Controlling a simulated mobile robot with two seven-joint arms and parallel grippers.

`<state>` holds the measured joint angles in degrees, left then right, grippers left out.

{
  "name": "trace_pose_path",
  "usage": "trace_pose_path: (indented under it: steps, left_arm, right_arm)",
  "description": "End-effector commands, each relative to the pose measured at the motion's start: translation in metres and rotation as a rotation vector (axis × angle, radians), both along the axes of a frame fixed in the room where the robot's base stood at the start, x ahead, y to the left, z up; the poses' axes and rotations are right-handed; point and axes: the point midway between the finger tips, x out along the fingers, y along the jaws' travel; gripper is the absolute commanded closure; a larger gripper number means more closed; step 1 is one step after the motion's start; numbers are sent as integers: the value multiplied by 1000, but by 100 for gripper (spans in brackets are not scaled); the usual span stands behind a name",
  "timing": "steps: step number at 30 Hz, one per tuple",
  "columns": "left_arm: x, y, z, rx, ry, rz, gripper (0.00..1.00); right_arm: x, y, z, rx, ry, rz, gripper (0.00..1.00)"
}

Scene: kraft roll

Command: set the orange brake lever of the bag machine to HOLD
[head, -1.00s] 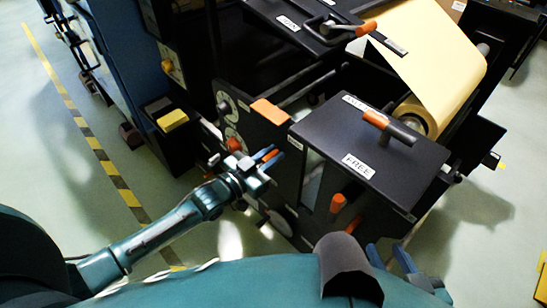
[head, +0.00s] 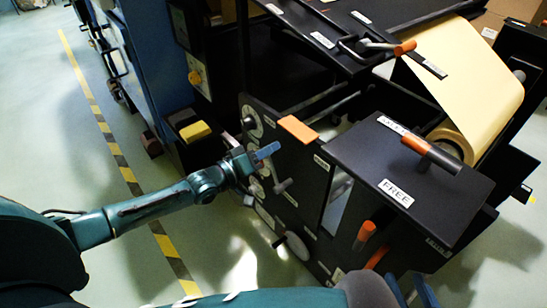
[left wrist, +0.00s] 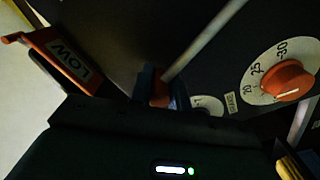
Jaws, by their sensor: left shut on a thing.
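My left gripper (head: 266,152) is at the dark front side panel of the bag machine. In the left wrist view its blue fingers (left wrist: 164,90) are closed on a small orange piece (left wrist: 160,93), mostly hidden; I cannot tell which control it belongs to. A lever with an orange grip (head: 431,152) lies on the machine's black top cover, beside a FREE label (head: 397,193) and another label I cannot read surely. My left gripper is well apart from this lever. No HOLD label is readable. My right gripper (head: 412,291) shows only partly at the bottom edge.
An orange dial knob (left wrist: 289,81) and an orange piece marked LOW (left wrist: 72,65) are near the left fingers. An orange handle (head: 366,232) stands below the cover, an orange flap (head: 298,129) above the panel. The kraft roll (head: 480,120) is at the right. Floor at left is clear.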

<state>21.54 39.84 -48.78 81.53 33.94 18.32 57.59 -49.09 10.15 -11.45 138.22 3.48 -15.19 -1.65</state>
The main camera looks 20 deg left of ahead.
Motion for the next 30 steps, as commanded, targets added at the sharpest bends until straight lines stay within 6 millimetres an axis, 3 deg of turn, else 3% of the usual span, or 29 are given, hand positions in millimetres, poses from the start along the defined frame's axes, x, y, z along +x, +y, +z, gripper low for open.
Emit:
trace_pose_path:
  steps: [4,13,29,30]
  left_arm:
    - [2,3,-9,-72,50,-4,100]
    - [5,8,-15,-64,47,-4,100]
    - [5,10,-16,-59,47,-2,100]
    - [5,10,-16,-59,47,-2,80]
  right_arm:
    - [6,7,-11,-20,-3,28,64]
    - [8,12,-22,-43,5,51,64]
    - [8,14,-21,-44,1,56,64]
    - [8,13,-20,-44,0,54,64]
